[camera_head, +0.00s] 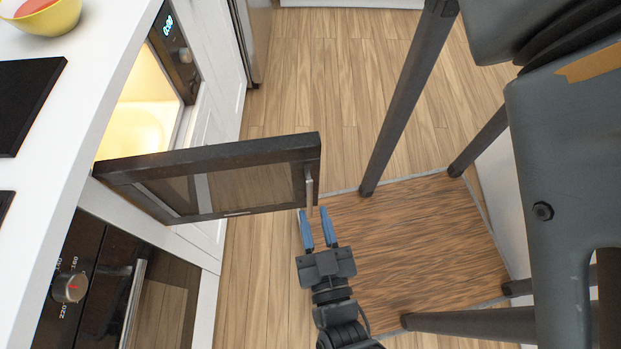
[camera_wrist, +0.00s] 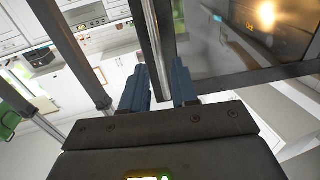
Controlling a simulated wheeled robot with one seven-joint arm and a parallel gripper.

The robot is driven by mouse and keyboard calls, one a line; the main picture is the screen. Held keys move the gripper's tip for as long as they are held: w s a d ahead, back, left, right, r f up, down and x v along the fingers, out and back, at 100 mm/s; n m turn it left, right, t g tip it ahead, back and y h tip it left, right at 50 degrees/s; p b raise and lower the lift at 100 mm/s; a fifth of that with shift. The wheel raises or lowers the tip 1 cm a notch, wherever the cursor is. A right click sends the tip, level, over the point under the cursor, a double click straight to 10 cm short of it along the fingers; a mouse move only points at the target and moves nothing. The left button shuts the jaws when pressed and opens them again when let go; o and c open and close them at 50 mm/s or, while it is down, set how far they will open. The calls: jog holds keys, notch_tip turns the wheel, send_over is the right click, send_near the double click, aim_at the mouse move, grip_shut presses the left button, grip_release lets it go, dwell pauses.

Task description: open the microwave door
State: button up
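The microwave (camera_head: 183,65) is built in below the counter at left, with a lit interior (camera_head: 140,115) and a clock display. Its dark-framed glass door (camera_head: 235,150) stands wide open, swung out over the floor. The door also fills the upper right of the wrist view (camera_wrist: 225,85). A metal handle (camera_head: 309,186) is at the door's free end. My gripper (camera_head: 315,211), with blue fingers, is open just beside the handle's end. In the wrist view, the handle bar (camera_wrist: 153,38) runs down towards the gap between the fingers (camera_wrist: 160,75). I cannot tell whether they touch it.
An oven (camera_head: 160,305) with a knob (camera_head: 70,287) is at lower left. A white counter (camera_head: 60,140) holds a yellow bowl (camera_head: 45,18). Dark furniture legs (camera_head: 410,95) and a grey seat-like object (camera_head: 570,160) crowd the right. Wooden floor (camera_head: 320,70) is clear beyond the door.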

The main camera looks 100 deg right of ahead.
jog(key=a, duration=0.2)
jog(key=shift+a, duration=0.3)
dwell(0.3)
